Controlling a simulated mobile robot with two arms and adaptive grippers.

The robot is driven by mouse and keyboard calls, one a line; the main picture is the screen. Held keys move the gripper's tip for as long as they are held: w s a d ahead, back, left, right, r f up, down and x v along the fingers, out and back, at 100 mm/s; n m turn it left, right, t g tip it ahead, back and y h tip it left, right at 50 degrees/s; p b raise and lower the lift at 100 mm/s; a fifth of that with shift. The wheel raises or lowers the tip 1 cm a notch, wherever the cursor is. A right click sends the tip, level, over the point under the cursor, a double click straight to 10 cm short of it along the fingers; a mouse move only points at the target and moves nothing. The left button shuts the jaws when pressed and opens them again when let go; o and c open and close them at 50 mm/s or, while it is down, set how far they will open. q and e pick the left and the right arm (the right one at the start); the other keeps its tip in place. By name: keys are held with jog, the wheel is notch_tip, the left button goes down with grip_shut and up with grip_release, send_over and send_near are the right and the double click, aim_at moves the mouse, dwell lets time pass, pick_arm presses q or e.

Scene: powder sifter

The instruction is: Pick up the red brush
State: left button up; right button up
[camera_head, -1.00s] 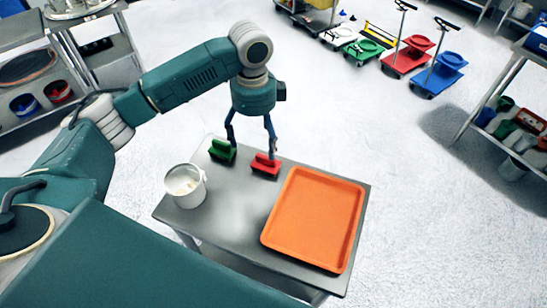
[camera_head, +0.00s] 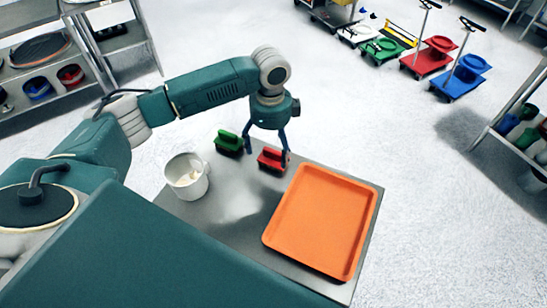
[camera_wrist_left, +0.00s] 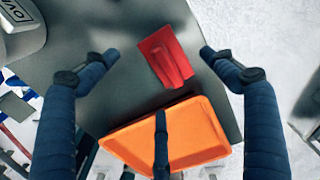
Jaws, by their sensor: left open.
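The red brush (camera_head: 271,158) lies on the grey table beside the green brush (camera_head: 229,142), near the table's far edge. It also shows in the left wrist view (camera_wrist_left: 167,56), between the two open fingers and not touching them. My left gripper (camera_head: 267,146) is open above and around the red brush, with one finger on each side; in the left wrist view its fingertips (camera_wrist_left: 158,53) stand wide apart. My right gripper does not show.
An orange tray (camera_head: 322,222) lies on the grey table (camera_head: 222,237) just right of the red brush. A white bucket (camera_head: 187,177) stands at the table's left. Coloured carts (camera_head: 428,57) and shelves (camera_head: 40,72) stand farther off.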

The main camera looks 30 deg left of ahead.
aim_at(272, 161)
pick_arm(q)
notch_tip(272, 161, down, 4)
jog(key=shift+d+r+p, duration=0.1)
jog(key=shift+p, duration=0.55)
jog(key=shift+f, duration=0.5)
jog(key=c, duration=1.3)
jog(key=shift+r, duration=0.1)
notch_tip(272, 161, up, 20)
jog(key=b, duration=0.3)
